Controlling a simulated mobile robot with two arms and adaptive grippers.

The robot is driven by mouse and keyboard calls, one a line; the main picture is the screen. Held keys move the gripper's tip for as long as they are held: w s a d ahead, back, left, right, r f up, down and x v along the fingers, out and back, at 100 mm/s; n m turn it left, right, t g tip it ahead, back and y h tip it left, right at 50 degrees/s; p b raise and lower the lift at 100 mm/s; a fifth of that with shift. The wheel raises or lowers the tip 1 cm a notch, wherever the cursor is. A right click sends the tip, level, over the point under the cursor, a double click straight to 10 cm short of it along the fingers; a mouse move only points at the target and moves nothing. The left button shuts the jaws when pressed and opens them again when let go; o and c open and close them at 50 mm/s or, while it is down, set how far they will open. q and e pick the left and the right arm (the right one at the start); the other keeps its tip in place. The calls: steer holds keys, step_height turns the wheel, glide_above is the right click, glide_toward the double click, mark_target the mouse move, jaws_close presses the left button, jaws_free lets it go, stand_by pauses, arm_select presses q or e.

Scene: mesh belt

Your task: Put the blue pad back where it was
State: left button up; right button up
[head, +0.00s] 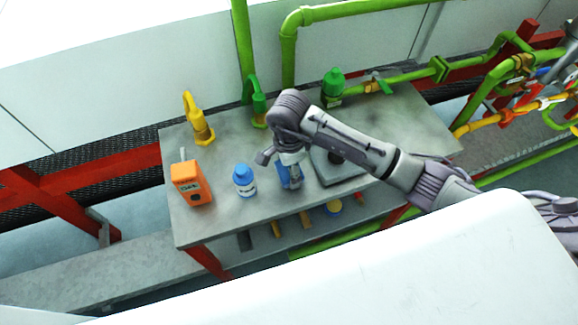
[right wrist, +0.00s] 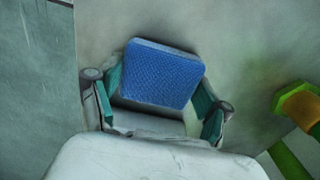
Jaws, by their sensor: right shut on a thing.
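The blue pad (right wrist: 162,75) shows in the right wrist view as a flat, textured blue block between the teal fingertips of my right gripper (right wrist: 155,102). In the head view my right gripper (head: 290,180) points down over the front middle of the grey table, shut on the blue pad (head: 283,174), which is mostly hidden by the fingers. I cannot tell whether the pad touches the table top. My left gripper is not in view.
On the table (head: 225,220) a blue bottle (head: 245,181) and an orange box (head: 190,184) stand left of my gripper. A grey tray-like plate (head: 340,172) lies to its right. A yellow-handled object (head: 199,122) and a green bottle (head: 332,88) stand behind.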

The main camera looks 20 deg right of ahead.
steer(key=o, duration=1.1)
steer(key=shift+f, duration=0.1)
step_height(320, 180, up, 12)
steer(key=b, duration=0.2)
steer(key=shift+r+b, duration=0.2)
steer(key=shift+b, duration=0.1)
